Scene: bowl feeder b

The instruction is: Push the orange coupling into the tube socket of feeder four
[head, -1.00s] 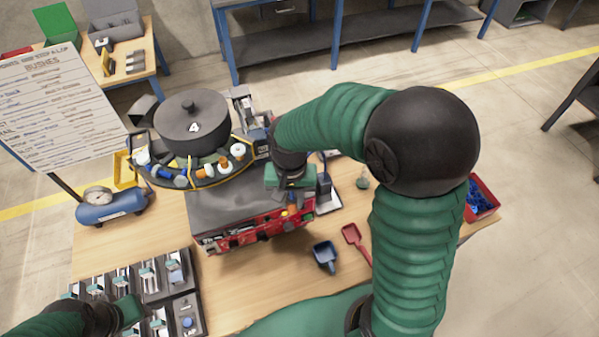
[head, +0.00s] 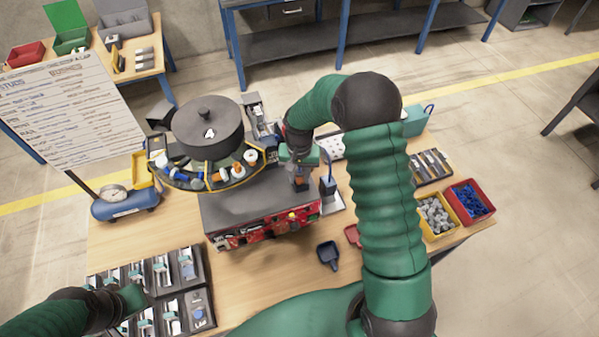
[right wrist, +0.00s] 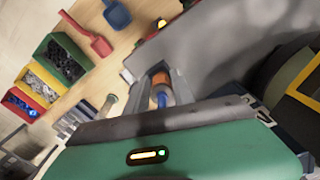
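Feeder four is the dark lidded bowl (head: 222,143) marked 4, with a ring of small parts, above a grey-topped red base (head: 262,232). My right gripper (head: 300,181) is at the right side of this base, pointing down. In the right wrist view, the orange coupling (right wrist: 160,77) sits between its two pale fingers, which appear closed on it. A blue piece (right wrist: 162,98) shows just below the coupling. I cannot make out the tube socket. My left gripper (head: 135,297) is over the trays at lower left; its fingers are not clear.
A yellow bin (head: 436,216) and a red bin (head: 471,201) stand at right. Dark part trays (head: 185,290) fill the lower left. A sign board (head: 68,112) stands at left.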

